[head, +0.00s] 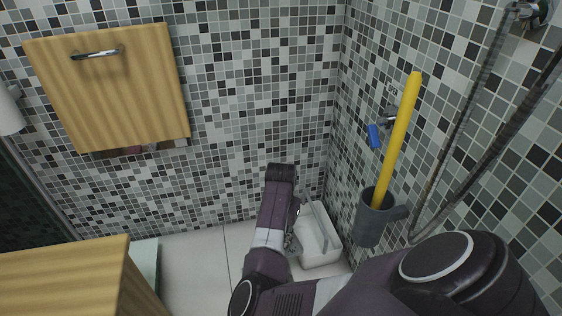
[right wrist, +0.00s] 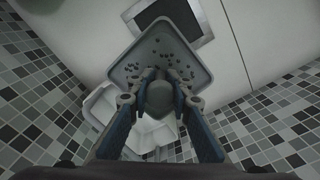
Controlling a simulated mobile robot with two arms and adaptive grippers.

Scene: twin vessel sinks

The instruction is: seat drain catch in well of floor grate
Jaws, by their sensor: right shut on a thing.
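The drain catch (right wrist: 165,50), a grey square tray with several small dark holes and a rounded grey grip (right wrist: 159,97), shows in the right wrist view. My right gripper (right wrist: 159,92) is shut on this grip, with one finger on each side. The floor grate well (right wrist: 182,12), a dark rectangle in a pale frame, lies at the top of that view, partly hidden behind the tray's far corner. The height of the catch above the floor cannot be told. In the head view my right arm hides most of the gripper and the catch. My left gripper is not in view.
A white open bin (head: 312,256) stands on the floor in the corner, close beside my right gripper. A grey wall holder (head: 369,222) with a yellow stick (head: 399,140) and a shower hose (head: 462,105) are on the right. A wooden counter (head: 65,280) is at lower left.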

